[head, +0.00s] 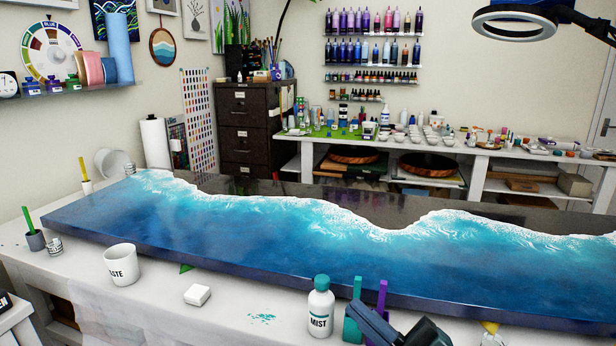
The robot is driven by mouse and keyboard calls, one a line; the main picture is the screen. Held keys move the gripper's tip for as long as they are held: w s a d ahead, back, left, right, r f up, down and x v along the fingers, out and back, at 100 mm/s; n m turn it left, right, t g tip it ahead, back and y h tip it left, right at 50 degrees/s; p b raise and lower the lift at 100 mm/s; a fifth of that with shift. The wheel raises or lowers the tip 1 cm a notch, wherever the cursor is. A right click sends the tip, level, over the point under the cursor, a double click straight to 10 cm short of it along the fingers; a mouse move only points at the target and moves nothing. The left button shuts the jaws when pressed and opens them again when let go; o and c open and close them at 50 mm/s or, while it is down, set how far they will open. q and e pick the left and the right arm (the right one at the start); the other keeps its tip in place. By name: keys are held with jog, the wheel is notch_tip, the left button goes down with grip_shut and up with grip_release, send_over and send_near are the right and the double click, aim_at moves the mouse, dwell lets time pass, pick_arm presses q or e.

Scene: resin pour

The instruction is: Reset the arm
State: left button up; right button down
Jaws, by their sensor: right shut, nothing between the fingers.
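My right gripper (374,322) is at the bottom edge, right of the middle, shut and empty. Only part of it and of my arm shows. It is in front of a teal upright piece (352,322) and a purple one (382,298), hiding their lower parts. A white MIST bottle (320,312) with a teal cap stands just left of it. The long blue ocean-wave resin panel (250,235) lies on the table behind it.
On the white table (150,310) stand a WASTE cup (120,264), a small white block (197,295) and a dark cup with a green stick (35,238). Teal spots mark the table near the bottle. A ring lamp (515,22) hangs top right.

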jog(key=s+d+f+m+t+h, duration=0.1)
jog(key=s+d+f+m+h, duration=0.15)
jog(key=f+m+h, duration=0.5)
jog(key=s+d+f+m+h, duration=0.1)
jog(key=d+f+m+h, duration=0.35)
jog(key=f+m, duration=0.5)
pick_arm(q)
jog(key=shift+s+a+f+g+p, duration=0.15)
jog(key=shift+a+f+g+p, duration=0.2)
jog(key=shift+p, duration=0.2)
pick_arm(e)
jog(key=s+f+m+g+h, duration=0.1)
jog(key=s+f+g+h, duration=0.1)
jog(key=s+f+g, duration=0.3)
jog(key=s+f, duration=0.4)
jog(key=f, duration=0.3)
jog(key=shift+s+a+f+h, duration=0.25)
jog(key=shift+s+f+h, duration=0.05)
